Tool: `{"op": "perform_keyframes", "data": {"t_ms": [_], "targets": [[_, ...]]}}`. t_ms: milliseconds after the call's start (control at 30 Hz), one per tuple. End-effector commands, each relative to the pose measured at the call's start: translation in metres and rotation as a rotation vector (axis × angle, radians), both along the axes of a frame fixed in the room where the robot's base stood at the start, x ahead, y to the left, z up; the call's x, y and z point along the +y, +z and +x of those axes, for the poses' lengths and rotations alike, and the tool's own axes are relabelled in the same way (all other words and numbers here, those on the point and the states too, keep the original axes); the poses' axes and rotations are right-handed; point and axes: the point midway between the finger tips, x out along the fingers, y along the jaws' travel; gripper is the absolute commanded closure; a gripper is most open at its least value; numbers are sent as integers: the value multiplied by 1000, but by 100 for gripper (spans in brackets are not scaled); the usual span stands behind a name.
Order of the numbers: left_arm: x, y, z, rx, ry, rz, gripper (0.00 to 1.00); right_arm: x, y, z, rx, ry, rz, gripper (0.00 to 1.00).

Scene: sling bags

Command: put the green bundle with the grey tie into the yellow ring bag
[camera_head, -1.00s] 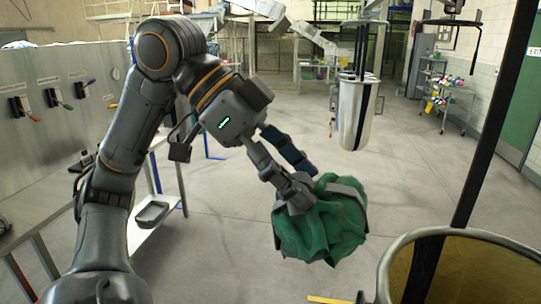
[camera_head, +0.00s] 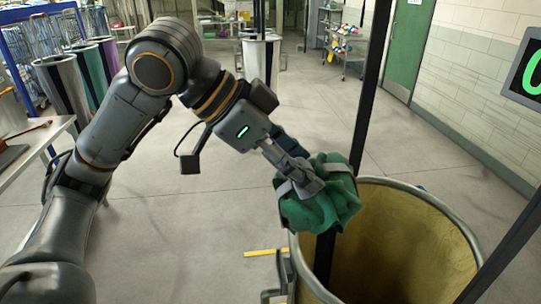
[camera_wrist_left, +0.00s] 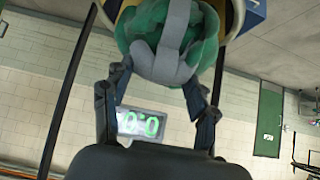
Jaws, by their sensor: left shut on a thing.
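My left gripper (camera_head: 300,180) is shut on the green bundle (camera_head: 328,208), which has a grey tie (camera_head: 335,168) around it. In the left wrist view the bundle (camera_wrist_left: 135,22) and its grey tie (camera_wrist_left: 172,40) sit between the fingers (camera_wrist_left: 158,95). The yellow ring bag (camera_head: 400,235) is at the lower right, a wide open bag with a metal rim and a yellow inside. The bundle is at the left part of its rim in the picture; I cannot tell how far above it. My right gripper is not in view.
Black straps (camera_head: 368,90) rise from the ring bag's rim. A display with green digits (camera_head: 531,75) hangs at the right. More hanging bags (camera_head: 62,88) stand at the far left, and another (camera_head: 262,58) at the back.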

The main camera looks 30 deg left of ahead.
Motion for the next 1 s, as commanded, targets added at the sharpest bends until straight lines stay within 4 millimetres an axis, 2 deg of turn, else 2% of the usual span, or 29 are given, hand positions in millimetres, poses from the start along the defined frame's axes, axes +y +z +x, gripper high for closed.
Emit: {"op": "perform_keyframes", "data": {"t_ms": [100,700,1000], "targets": [[-15,3,10,-4,-4,-4,100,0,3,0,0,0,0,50],[-83,-11,59,-3,-1,-4,100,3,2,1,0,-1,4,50],[-110,-16,79,-3,-1,-3,100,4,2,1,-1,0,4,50]]}}
